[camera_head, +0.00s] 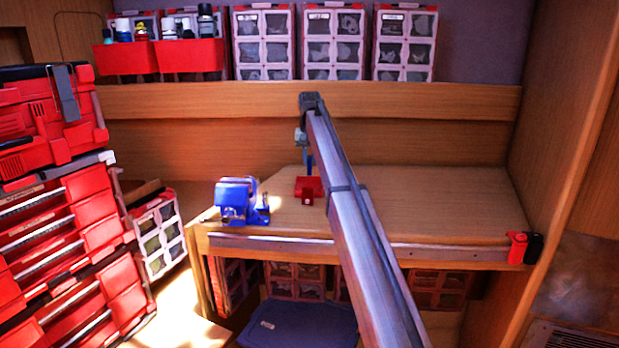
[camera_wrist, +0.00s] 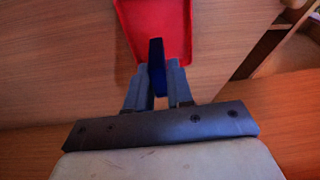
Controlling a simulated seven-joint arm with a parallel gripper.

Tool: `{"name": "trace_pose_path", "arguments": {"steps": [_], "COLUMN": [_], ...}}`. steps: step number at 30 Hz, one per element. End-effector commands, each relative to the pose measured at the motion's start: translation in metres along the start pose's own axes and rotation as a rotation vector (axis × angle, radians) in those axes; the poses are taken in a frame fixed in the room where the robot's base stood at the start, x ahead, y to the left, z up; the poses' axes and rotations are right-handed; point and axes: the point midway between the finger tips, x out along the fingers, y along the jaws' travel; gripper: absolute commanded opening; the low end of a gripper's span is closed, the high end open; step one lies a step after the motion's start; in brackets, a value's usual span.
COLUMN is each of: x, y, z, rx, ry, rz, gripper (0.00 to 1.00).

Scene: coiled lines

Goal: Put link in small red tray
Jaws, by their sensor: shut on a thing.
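The small red tray (camera_head: 310,188) sits on the wooden workbench, right of the blue vise. It also shows in the wrist view (camera_wrist: 181,22), just beyond the fingertips. My gripper (camera_head: 303,138) is above the tray at the end of my arm. In the wrist view my gripper (camera_wrist: 156,85) is shut on a dark blue, narrow piece, the link (camera_wrist: 156,60), which reaches over the tray. In the head view the link (camera_head: 309,162) hangs as a thin blue strip above the tray. I cannot tell whether it touches the tray.
A blue vise (camera_head: 238,200) is bolted at the bench's front left. The bench top (camera_head: 440,200) is clear on the right. A red and black item (camera_head: 525,248) sits at its front right corner. A shelf (camera_head: 180,103) with bins runs behind. Red toolboxes (camera_head: 60,200) stand at left.

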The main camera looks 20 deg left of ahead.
Motion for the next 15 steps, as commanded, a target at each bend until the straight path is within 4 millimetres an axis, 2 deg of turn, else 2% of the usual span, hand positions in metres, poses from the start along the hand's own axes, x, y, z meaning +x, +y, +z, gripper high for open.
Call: {"name": "trace_pose_path", "arguments": {"steps": [3,8,15], "x": [0.017,0.027,0.055], "y": [0.0,0.0,0.001], "z": [0.004,0.005,0.009], "rx": [-0.001,-0.001,-0.001], "ry": [-0.001,0.0,-0.001], "rz": [0.0,-0.001,0.0], "gripper": [0.0,0.0,0.0]}}
